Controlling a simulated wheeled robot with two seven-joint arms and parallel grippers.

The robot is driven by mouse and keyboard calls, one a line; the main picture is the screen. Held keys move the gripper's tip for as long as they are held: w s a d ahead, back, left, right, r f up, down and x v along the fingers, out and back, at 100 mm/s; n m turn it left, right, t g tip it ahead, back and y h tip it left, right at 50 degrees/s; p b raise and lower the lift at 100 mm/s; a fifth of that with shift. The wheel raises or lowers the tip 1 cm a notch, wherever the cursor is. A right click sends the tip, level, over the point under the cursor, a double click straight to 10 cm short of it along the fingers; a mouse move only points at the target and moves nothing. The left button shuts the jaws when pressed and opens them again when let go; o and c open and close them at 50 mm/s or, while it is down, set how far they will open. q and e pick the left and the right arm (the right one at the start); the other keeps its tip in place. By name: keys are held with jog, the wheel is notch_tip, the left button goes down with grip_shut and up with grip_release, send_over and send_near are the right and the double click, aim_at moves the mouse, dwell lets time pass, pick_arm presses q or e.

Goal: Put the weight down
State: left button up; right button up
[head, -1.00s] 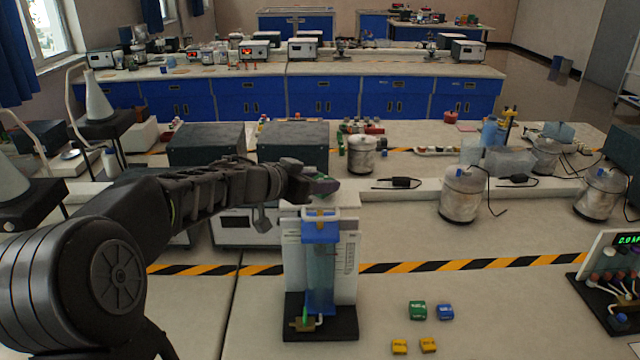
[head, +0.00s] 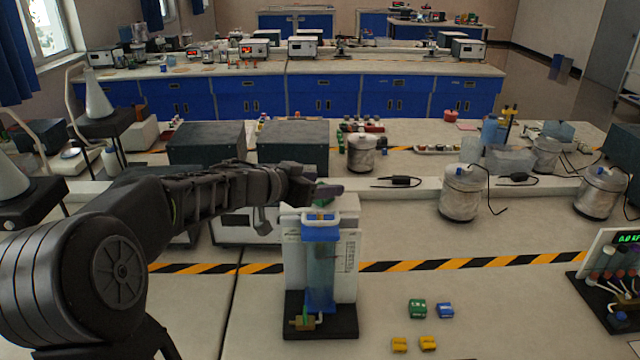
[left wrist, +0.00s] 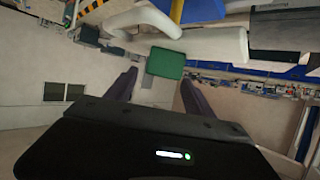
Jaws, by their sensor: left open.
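A green weight (left wrist: 165,63) lies between the spread fingers of my left gripper (left wrist: 158,77) in the left wrist view. In the head view my left gripper (head: 322,192) is just above the top of an upright apparatus with a blue column (head: 321,280) and a white back board (head: 348,260). Only slivers of green show at the fingers there. The gripper is open. I cannot tell whether the weight rests on the white handle (head: 316,217) at the top of the apparatus. My right gripper is not in view.
Small green (head: 417,308), blue (head: 445,310) and yellow (head: 428,343) blocks lie on the bench right of the apparatus. Metal cans (head: 461,195) stand further back. A panel with a green display (head: 606,265) is at the right edge. The bench between is mostly clear.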

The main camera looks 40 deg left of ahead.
pick_arm(q)
jog(key=shift+s+r, duration=0.2)
jog(key=shift+r, duration=0.1)
jog(key=v, duration=1.1)
jog(key=shift+s, duration=0.3)
dwell(1.1)
